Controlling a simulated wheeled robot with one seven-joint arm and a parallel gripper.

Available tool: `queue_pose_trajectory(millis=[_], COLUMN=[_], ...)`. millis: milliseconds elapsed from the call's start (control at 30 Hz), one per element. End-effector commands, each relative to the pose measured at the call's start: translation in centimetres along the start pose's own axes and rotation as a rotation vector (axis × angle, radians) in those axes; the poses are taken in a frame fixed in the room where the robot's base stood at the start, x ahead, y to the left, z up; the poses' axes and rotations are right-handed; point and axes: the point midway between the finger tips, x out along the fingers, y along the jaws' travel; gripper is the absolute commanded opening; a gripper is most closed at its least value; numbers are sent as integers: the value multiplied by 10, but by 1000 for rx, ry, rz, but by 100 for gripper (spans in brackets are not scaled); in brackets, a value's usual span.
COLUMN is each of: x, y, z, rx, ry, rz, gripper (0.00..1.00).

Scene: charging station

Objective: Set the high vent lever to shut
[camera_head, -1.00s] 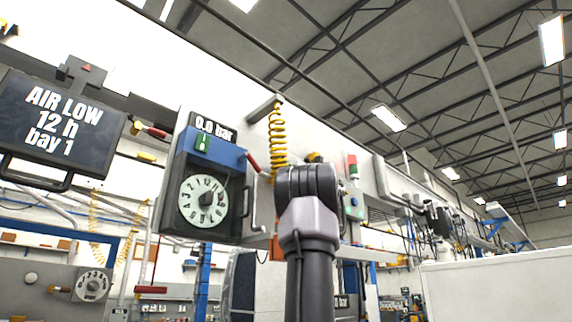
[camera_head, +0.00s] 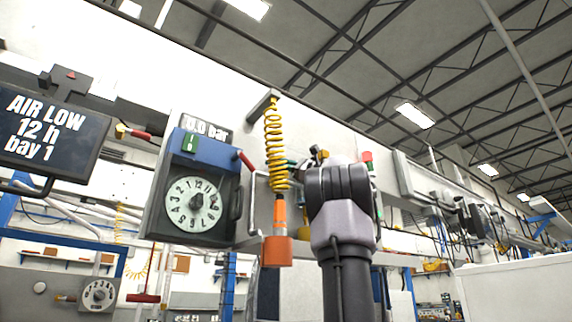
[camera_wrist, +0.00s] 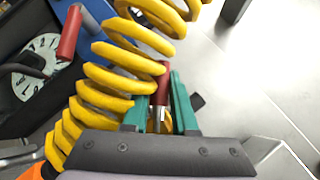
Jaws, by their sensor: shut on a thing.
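In the wrist view, my gripper (camera_wrist: 160,97) has its two green fingers closed around a red-handled lever (camera_wrist: 160,80) with a metal shank. I take it for the vent lever; no label shows. A yellow coiled hose (camera_wrist: 105,80) crosses close in front and partly hides the fingers. In the head view, my arm's dark wrist covers most of the gripper, and the held lever cannot be made out. Another red handle (camera_head: 245,161) sticks out at the right of the blue-topped dial box (camera_head: 190,150); it also shows in the wrist view (camera_wrist: 70,32).
The yellow hose (camera_head: 275,145) hangs from a bracket just left of my wrist, with an orange end piece (camera_head: 278,250). A bent grey pipe (camera_head: 255,205) runs beside the dial box. A dark "AIR LOW" screen (camera_head: 50,130) is at left. A white panel (camera_head: 520,280) stands at lower right.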

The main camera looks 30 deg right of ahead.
Motion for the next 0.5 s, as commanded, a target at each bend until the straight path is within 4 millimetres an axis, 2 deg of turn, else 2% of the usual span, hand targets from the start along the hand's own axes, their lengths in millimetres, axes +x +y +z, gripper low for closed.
queue_pose_trajectory(millis=[500], x=[1], y=[23], z=[-7], rx=[-326], ry=[95], rz=[325], gripper=[0])
